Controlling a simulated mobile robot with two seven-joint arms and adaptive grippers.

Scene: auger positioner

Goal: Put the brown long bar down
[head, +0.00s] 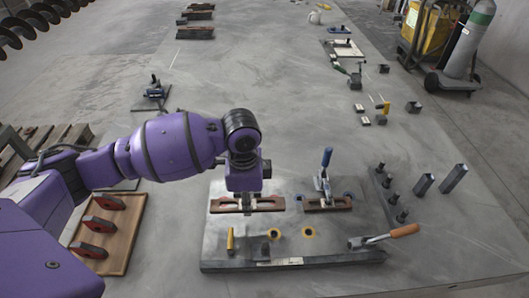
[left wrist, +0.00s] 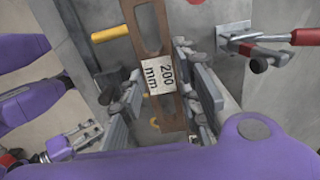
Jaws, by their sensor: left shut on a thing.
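The brown long bar (head: 272,204) is a slotted strip lying crosswise over the left part of the grey fixture plate (head: 330,252). In the left wrist view the bar (left wrist: 151,38) carries a white "200 mm" label. My left gripper (head: 247,203) comes down from above and is shut on the bar near its middle. The bar looks level and close to the plate; I cannot tell whether it touches. My right gripper is outside the head view; part of it seems to show at lower left in the left wrist view (left wrist: 65,142), its jaws unclear.
A shorter brown bar (head: 340,204) lies right of it beside a blue-handled clamp (head: 324,170). A yellow pin (head: 230,241) stands in front. An orange-handled tool (head: 388,236) lies on the plate's right. Dark posts (head: 424,183) stand farther right. A wooden tray (head: 122,240) is at left.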

